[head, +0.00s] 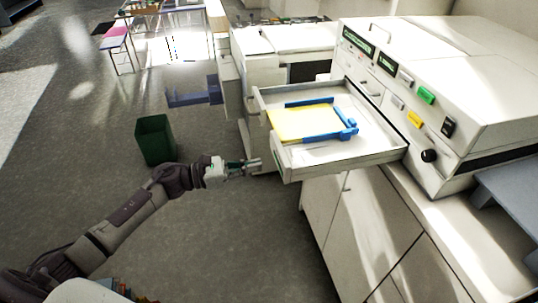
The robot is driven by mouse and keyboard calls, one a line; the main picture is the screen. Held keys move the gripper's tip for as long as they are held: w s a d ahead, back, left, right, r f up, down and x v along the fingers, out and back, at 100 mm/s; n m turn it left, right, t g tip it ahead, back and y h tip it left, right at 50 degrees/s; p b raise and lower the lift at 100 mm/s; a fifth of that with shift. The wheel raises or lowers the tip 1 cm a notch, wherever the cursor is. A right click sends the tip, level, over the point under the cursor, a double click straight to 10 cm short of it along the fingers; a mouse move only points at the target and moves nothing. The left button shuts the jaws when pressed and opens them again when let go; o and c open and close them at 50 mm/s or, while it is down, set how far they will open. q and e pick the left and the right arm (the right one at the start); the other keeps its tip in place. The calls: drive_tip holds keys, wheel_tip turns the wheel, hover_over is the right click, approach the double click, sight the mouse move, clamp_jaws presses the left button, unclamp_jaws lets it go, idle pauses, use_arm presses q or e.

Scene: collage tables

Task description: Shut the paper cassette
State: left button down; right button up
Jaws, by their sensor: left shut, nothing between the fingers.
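The paper cassette (346,155) is a white drawer that stands pulled out from the large white machine (440,60). Yellow paper (300,124) lies inside it between blue guides (347,131). My left gripper (254,165) is shut and empty, close to the front left side of the cassette. I cannot tell whether its fingertips touch the cassette front. My right gripper is not in view.
A dark green bin (154,139) stands on the floor left of the cassette. White cabinets (365,225) stand below the machine. The grey floor at left is mostly clear.

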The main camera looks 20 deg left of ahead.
sight(279, 161)
use_arm(q)
drive_tip(key=p+x, duration=0.1)
drive_tip(key=x, duration=0.2)
drive_tip(key=shift+w+d+r+p, duration=0.1)
drive_tip(key=shift+w+d+p, duration=0.2)
drive_tip(key=shift+p, duration=0.1)
drive_tip(key=shift+w+d, duration=0.1)
drive_tip(key=shift+d, duration=0.2)
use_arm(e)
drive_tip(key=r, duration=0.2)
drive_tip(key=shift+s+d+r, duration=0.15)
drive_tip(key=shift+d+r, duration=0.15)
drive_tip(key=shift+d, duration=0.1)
use_arm(q)
drive_tip(key=shift+f, duration=0.2)
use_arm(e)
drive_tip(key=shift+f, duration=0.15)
